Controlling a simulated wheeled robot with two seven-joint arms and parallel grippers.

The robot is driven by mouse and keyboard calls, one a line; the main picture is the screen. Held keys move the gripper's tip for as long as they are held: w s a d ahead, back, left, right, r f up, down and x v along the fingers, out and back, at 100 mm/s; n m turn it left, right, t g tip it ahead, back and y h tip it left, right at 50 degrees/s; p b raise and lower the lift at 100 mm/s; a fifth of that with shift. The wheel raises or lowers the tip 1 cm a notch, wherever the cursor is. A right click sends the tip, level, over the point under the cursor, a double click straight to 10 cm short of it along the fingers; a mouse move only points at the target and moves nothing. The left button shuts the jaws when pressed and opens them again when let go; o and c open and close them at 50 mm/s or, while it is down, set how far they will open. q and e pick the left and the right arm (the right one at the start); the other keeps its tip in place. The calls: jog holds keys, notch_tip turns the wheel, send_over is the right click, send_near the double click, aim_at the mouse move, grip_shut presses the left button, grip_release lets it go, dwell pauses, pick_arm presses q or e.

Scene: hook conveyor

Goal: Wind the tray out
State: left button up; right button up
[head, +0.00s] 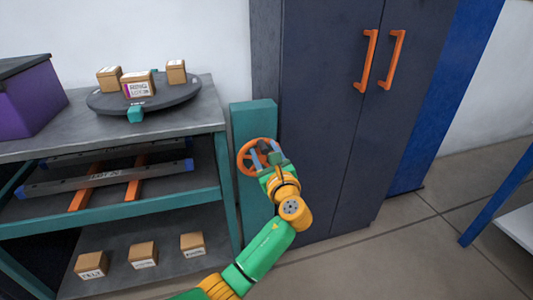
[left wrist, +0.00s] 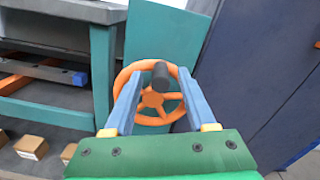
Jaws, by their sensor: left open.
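An orange handwheel (head: 241,160) with a dark knob is mounted on a teal post (head: 252,112) beside the shelf unit. My left gripper (head: 264,153) is open in front of the wheel. In the left wrist view, its two blue-grey fingers (left wrist: 159,76) stand either side of the dark knob (left wrist: 160,73), with gaps showing on both sides. The wheel (left wrist: 122,77) also shows there, with its hub and spokes behind the knob. Grey bars with blue ends (head: 105,178) lie across orange rails (head: 133,188) on the middle shelf; I cannot tell whether these are the tray. My right gripper is out of view.
A dark turntable (head: 170,97) with three small boxes stands on the shelf unit's top, near a purple bin (head: 28,105). Three boxes sit on the bottom shelf (head: 165,273). A dark cabinet (head: 320,110) with orange handles stands right of the post.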

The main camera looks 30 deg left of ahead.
pick_arm(q)
jog(key=shift+w+a, duration=0.1)
jog(key=shift+w, duration=0.05)
grip_shut()
dwell(1.4)
